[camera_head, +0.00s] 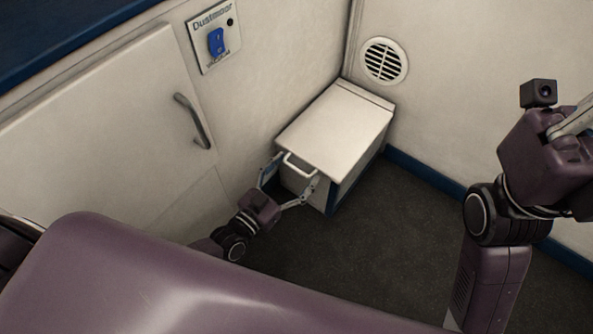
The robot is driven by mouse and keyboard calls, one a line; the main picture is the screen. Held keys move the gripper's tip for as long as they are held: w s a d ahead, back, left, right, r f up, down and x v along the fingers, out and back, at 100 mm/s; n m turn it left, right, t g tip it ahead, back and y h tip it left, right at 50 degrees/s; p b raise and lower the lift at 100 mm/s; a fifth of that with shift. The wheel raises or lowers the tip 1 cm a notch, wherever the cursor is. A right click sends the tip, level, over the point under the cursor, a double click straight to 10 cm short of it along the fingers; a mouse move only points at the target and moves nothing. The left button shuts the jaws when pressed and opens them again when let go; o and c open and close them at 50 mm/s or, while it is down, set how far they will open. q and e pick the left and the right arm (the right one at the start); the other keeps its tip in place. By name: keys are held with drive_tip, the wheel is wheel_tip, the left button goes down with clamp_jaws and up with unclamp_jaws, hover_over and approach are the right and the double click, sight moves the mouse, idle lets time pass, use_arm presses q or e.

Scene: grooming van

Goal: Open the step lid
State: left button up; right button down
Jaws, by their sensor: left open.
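The step (342,190) is a low box with a white front, a dark side and a pale lid (337,125) in the corner by the walls. The lid looks closed and flat. A white loop handle (299,163) sticks out at the lid's front edge. My left gripper (287,177) is open at the front of the step, its two fingers spread to either side of the handle. I cannot tell whether a finger touches it. My right arm shows at the right, but its fingers are out of the picture.
A cabinet door (100,120) with a dark handle (193,121) is on the left wall. A round vent (384,61) is on the back wall. Dark floor (400,240) is clear right of the step.

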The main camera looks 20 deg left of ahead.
use_arm(q)
drive_tip(key=shift+w+d, duration=0.1)
drive_tip(key=shift+w, duration=0.15)
drive_tip(key=shift+c, duration=0.2)
drive_tip(key=c, duration=1.3)
drive_tip(key=shift+c, duration=0.2)
drive_tip(key=shift+r, duration=0.15)
drive_tip(key=shift+r+p, duration=0.1)
drive_tip(key=shift+p, duration=0.3)
